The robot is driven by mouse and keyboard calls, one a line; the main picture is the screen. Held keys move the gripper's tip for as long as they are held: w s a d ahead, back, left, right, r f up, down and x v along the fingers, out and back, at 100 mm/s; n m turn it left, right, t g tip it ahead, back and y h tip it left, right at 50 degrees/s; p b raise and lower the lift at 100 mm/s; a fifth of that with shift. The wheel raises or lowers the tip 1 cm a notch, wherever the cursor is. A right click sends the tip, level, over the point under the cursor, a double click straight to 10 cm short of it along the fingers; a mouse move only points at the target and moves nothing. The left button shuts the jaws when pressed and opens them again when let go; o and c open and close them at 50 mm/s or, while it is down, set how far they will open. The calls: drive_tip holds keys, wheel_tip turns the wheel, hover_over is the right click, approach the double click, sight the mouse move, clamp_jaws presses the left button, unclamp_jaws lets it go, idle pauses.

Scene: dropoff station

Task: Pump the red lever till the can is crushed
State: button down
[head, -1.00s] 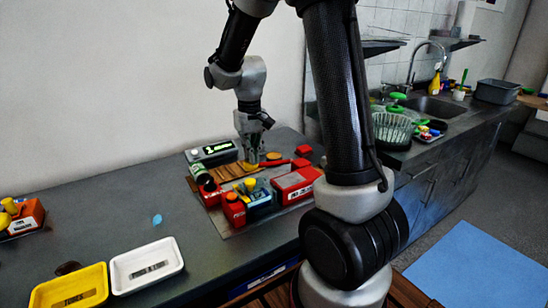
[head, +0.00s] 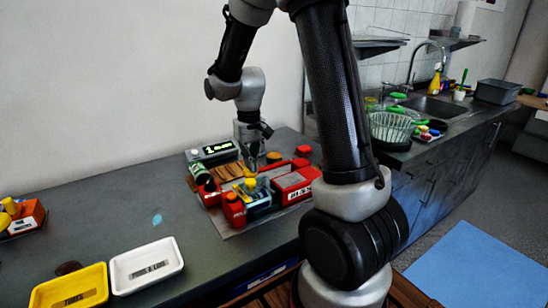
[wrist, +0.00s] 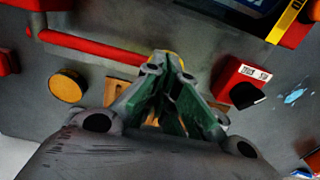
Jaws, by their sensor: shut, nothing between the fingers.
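The red lever (wrist: 95,48) is a long bar running from a red block at the upper left to just beside my fingertips in the wrist view. In the head view the lever (head: 279,166) is small and partly hidden by my gripper. My gripper (head: 251,165) points down over the middle of the station, and its fingers are shut and empty. In the wrist view my gripper (wrist: 168,66) has its tips by the lever's free end; I cannot tell whether they touch. A green cylinder (head: 200,172), perhaps the can, lies at the station's left side.
A grey box with a lit display (head: 212,152) stands behind. A blue box with yellow parts (head: 258,197), a red box (head: 296,186) and a red block with a dark knob (wrist: 240,85) crowd the station. White (head: 178,264) and yellow (head: 96,275) trays sit front left. The counter between is mostly clear.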

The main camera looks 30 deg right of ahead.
drive_tip(key=shift+f, duration=1.2)
drive_tip(key=r, duration=0.5)
drive_tip(key=d+r, duration=0.1)
drive_tip(key=r, duration=0.2)
drive_tip(key=shift+d, duration=0.1)
